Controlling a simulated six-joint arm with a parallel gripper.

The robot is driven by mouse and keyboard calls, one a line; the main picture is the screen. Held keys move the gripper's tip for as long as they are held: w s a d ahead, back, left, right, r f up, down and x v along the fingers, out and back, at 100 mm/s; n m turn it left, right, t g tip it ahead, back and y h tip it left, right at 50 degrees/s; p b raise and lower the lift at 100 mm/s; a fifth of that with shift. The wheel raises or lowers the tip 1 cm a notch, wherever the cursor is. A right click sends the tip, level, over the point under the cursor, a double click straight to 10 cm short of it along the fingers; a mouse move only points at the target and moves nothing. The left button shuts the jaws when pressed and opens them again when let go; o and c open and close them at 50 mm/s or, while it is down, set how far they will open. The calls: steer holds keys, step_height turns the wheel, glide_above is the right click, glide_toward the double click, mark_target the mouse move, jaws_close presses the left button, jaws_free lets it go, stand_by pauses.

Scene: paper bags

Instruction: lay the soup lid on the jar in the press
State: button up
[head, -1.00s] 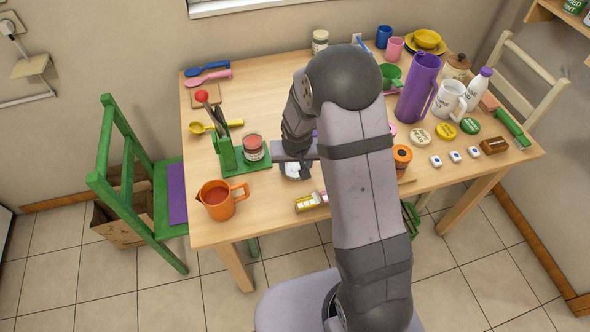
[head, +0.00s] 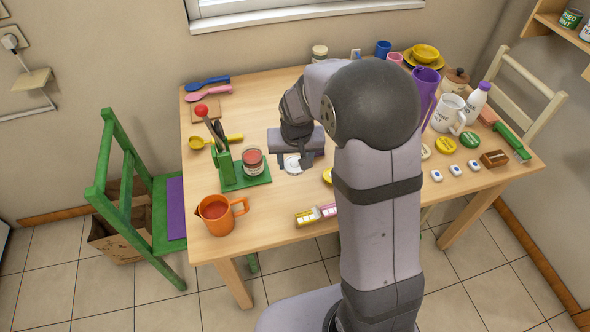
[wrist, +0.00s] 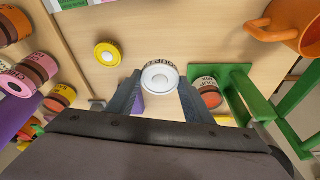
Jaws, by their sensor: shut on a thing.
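The white soup lid (wrist: 159,77), with dark lettering on its rim, is between the fingertips of my gripper (wrist: 160,88) in the wrist view. In the head view the lid (head: 293,164) shows below my gripper (head: 303,157), right of the press; its height over the table is hard to tell. The green press (head: 228,172) stands on the left part of the table. The jar (head: 252,160), with a pale label and red contents, stands upright and open on the press base. In the wrist view the jar (wrist: 209,90) is right of the lid, apart from it.
An orange jug (head: 220,213) stands in front of the press. A yellow lid (wrist: 107,53) lies left of the held lid in the wrist view. Bare table lies between lid and press.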

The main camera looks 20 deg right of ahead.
mark_target(288, 168)
steer(key=shift+r, duration=0.45)
steer(key=shift+a+r+p, duration=0.25)
steer(key=shift+r+p, duration=0.45)
steer(key=shift+p, duration=0.1)
steer(key=s+a+p, duration=0.1)
steer(key=p, duration=0.1)
steer(key=r+p, duration=0.1)
steer(key=p, duration=0.1)
steer(key=shift+s+a+n+p, duration=0.3)
steer(key=shift+s+a+p, duration=0.05)
steer(key=w+a+r+n+y+p, duration=0.1)
steer(key=w+a+r+n+p, duration=0.2)
steer(key=w, duration=0.8)
steer(key=shift+a+r+n+y+p, duration=0.3)
steer(key=shift+a+n+p, duration=0.8)
steer(key=shift+a+p, duration=1.25)
steer(key=shift+a, duration=0.15)
steer(key=shift+f, duration=0.15)
